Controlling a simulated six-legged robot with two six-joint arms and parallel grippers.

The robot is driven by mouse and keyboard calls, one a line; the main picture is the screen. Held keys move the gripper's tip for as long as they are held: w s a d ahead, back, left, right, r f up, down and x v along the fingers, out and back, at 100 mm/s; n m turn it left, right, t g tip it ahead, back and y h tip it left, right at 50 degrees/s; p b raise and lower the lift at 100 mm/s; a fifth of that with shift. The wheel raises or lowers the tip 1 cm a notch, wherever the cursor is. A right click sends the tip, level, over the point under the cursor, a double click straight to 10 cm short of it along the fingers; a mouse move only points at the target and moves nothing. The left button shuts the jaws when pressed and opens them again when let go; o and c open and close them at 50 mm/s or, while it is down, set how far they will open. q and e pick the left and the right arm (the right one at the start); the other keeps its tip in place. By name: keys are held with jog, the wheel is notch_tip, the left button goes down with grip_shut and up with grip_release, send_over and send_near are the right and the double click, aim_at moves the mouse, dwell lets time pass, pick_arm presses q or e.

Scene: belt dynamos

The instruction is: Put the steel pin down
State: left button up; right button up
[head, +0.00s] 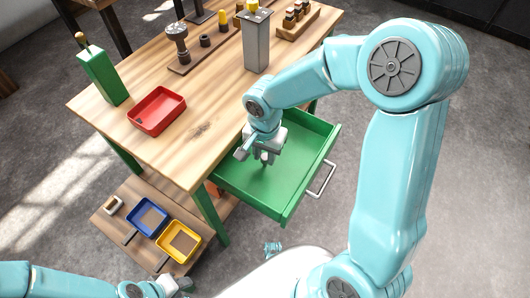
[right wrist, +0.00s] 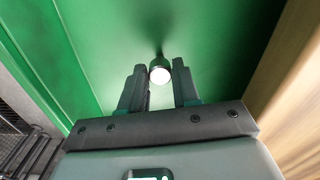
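The steel pin (right wrist: 159,74) shows nearly end-on in the right wrist view, as a bright round top with a green-tinted side. It sits between the two dark fingertips of my right gripper (right wrist: 159,82), which look closed on it. In the head view my right gripper (head: 264,160) points down inside the open green drawer (head: 307,163). The pin is too small to make out there, and its gap to the drawer floor cannot be judged. My left gripper (head: 172,285) is low at the bottom left; its fingers are too unclear to read.
The wooden table (head: 215,115) carries a red tray (head: 157,128), a green box (head: 103,78), a grey metal block (head: 257,45) and a small stand (head: 178,42). A lower shelf holds a blue tray (head: 135,226) and a yellow tray (head: 165,256). The drawer looks otherwise empty.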

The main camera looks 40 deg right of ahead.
aim_at(265, 158)
jog(key=shift+o, duration=1.2)
jog(key=shift+r+p, duration=0.3)
jog(key=shift+p, duration=0.05)
notch_tip(265, 158, up, 12)
jog(key=p, duration=0.3)
jog(key=shift+s+f, duration=0.1)
jog(key=shift+f, duration=0.05)
